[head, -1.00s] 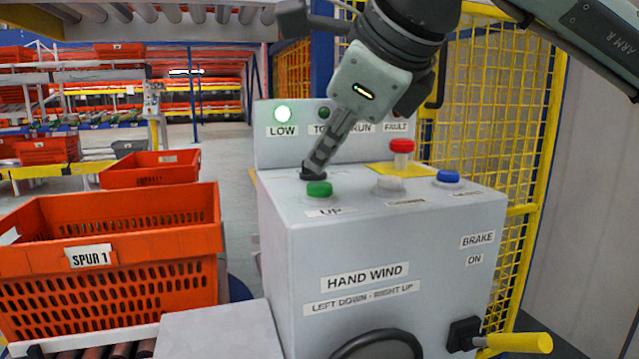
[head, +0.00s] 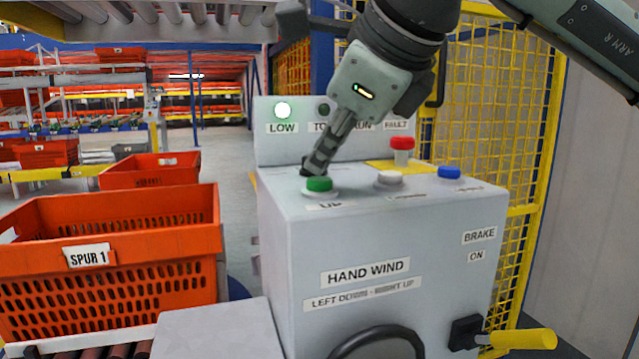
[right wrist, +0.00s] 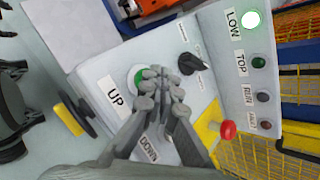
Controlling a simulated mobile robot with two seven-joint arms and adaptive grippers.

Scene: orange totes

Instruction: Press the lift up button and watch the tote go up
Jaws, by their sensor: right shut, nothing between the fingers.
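The green UP button (head: 319,184) sits on top of a grey control box (head: 400,230); it also shows in the right wrist view (right wrist: 140,77). My right gripper (head: 312,172) is shut and empty, its fingertips low over the box top, just behind the button in the head view. In the right wrist view the fingertips (right wrist: 161,78) overlap the button's edge; I cannot tell whether they touch it. The LOW lamp (head: 283,110) is lit green. An orange tote (head: 110,224) labelled SPUR 1 stands at the left on rollers.
A black knob (right wrist: 193,64) stands beside the fingertips. A white button (head: 389,178), a red mushroom button (head: 402,145) and a blue button (head: 449,172) share the box top. A yellow brake lever (head: 522,340) sticks out at the right. Yellow mesh fencing (head: 500,100) stands behind.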

